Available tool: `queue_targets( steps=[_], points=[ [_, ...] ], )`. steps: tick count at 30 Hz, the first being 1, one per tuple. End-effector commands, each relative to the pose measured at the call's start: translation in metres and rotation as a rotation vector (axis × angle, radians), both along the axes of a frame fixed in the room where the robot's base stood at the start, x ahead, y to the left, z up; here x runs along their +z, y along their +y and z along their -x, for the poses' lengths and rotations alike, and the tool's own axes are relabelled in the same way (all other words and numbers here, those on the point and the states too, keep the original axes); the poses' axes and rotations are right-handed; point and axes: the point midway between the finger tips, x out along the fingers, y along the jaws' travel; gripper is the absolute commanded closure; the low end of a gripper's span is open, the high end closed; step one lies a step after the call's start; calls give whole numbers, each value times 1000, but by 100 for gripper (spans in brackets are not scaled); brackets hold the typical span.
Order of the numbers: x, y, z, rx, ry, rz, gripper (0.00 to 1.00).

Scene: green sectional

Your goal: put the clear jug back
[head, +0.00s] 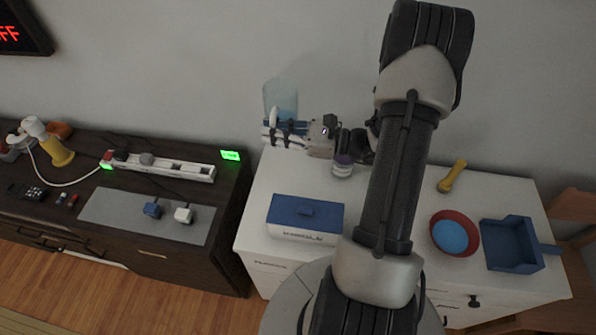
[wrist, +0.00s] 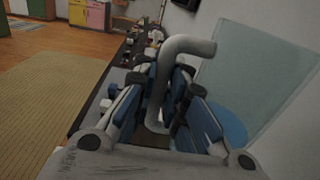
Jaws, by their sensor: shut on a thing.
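The clear jug (head: 284,94) is a see-through bluish vessel with a pale handle, near the wall at the back left of the white cabinet. My gripper (head: 274,132) points left and is shut on the jug's handle. In the wrist view the grey curved handle (wrist: 186,48) stands between my blue-padded fingers (wrist: 160,110), and the clear body (wrist: 255,75) is on the right, tilted in that picture. The jug's lower part is hidden behind my gripper in the head view. I cannot tell whether its base touches anything.
A purple-and-white jar (head: 342,168) stands just below my wrist. The white cabinet (head: 400,215) also bears a blue-lidded box (head: 306,218), a yellow tool (head: 452,177), a red bowl (head: 438,222) and a blue dustpan (head: 512,245). A dark sideboard (head: 225,235) with a power strip (head: 180,169) stands left.

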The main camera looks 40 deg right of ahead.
Motion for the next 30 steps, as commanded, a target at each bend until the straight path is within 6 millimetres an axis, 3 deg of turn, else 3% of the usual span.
queue_targets(
  steps=[3,8,24,30],
  points=[
    [6,-23,14,17,-3,0,100],
    [0,-34,22,31,-2,-2,100],
    [-128,-34,23,32,-2,-4,100],
    [-150,-34,22,32,-4,-2,100]
  ],
)
